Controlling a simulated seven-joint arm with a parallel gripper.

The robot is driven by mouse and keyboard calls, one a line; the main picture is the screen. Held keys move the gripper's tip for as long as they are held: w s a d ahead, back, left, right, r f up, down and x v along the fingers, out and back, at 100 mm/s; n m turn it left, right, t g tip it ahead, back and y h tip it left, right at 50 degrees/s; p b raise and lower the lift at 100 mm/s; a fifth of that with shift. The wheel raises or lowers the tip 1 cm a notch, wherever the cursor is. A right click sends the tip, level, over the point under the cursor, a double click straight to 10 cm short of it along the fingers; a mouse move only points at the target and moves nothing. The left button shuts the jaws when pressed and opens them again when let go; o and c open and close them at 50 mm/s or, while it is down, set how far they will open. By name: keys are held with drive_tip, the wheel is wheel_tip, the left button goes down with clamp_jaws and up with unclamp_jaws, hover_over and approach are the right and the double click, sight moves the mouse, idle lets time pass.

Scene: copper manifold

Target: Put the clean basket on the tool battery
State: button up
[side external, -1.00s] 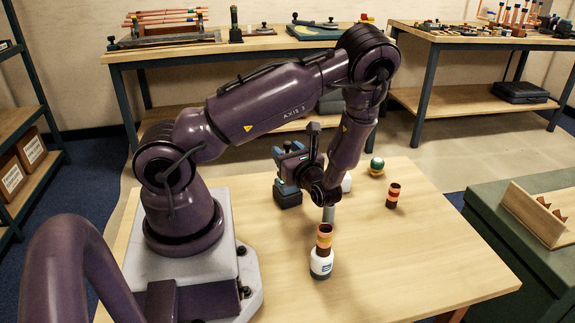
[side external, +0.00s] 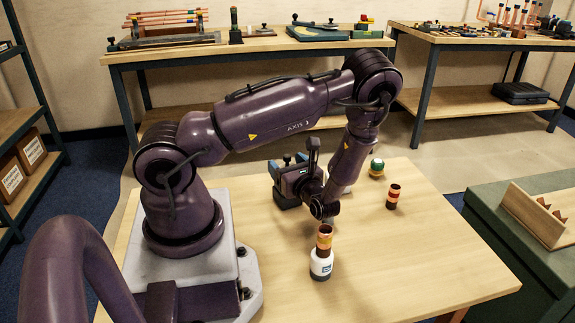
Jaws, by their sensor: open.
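My gripper (side external: 325,212) is low over the middle of the table, just behind a white container (side external: 321,265) with a copper-brown banded cylinder (side external: 324,238) standing on top. The fingers are small and partly hidden; they look empty. A dark blue-grey block (side external: 287,199), perhaps the tool battery, sits behind and left of the gripper, partly covered by my wrist. A second banded cylinder (side external: 393,196) with red and yellow bands stands alone to the right. I cannot tell surely which thing is the clean basket.
A green and white round-topped object (side external: 377,167) stands at the table's back right. A white object behind my wrist is mostly hidden. The wooden table (side external: 430,260) is bare at front right. A green cabinet with a wooden rack (side external: 540,215) stands beyond the right edge.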

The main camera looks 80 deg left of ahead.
drive_tip(key=shift+r, duration=0.15)
drive_tip(key=s+d+r+n+t+h, duration=0.2)
drive_tip(key=d+r+n+t+h, duration=0.8)
drive_tip(key=d+r, duration=1.4)
drive_tip(key=r+n+h, duration=0.1)
drive_tip(key=n+h, duration=0.4)
drive_tip(key=h, duration=0.2)
drive_tip(key=shift+s+r, duration=0.2)
drive_tip(key=shift+r, duration=0.2)
